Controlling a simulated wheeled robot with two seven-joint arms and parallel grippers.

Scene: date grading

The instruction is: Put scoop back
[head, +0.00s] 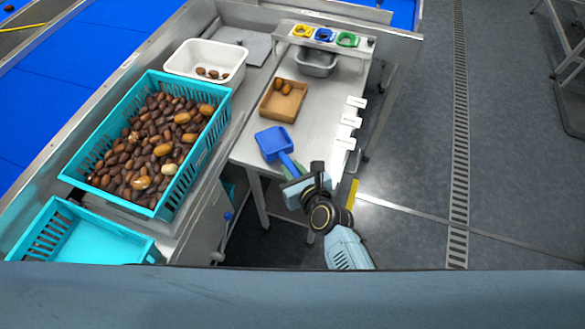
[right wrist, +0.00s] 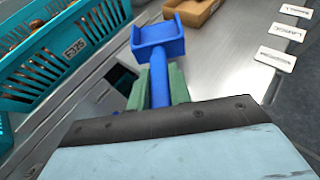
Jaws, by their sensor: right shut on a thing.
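A blue scoop (head: 274,144) shows in the head view over the near end of the steel table. Its square pan points away from me and its handle runs back to my right gripper (head: 292,172). In the right wrist view the scoop (right wrist: 158,40) stands out ahead of the gripper, its handle between the green fingers (right wrist: 160,88), which are shut on it. I cannot tell whether the pan touches the table. The pan looks empty. My left gripper is in neither view.
A teal crate (head: 75,152) full of dates stands left, with an empty teal crate (head: 135,247) nearer. A white bin (head: 180,58) and a cardboard tray (head: 266,108) hold a few dates. White cards (head: 349,121) line the table's right edge. A rack with coloured rings (head: 364,43) stands at the back.

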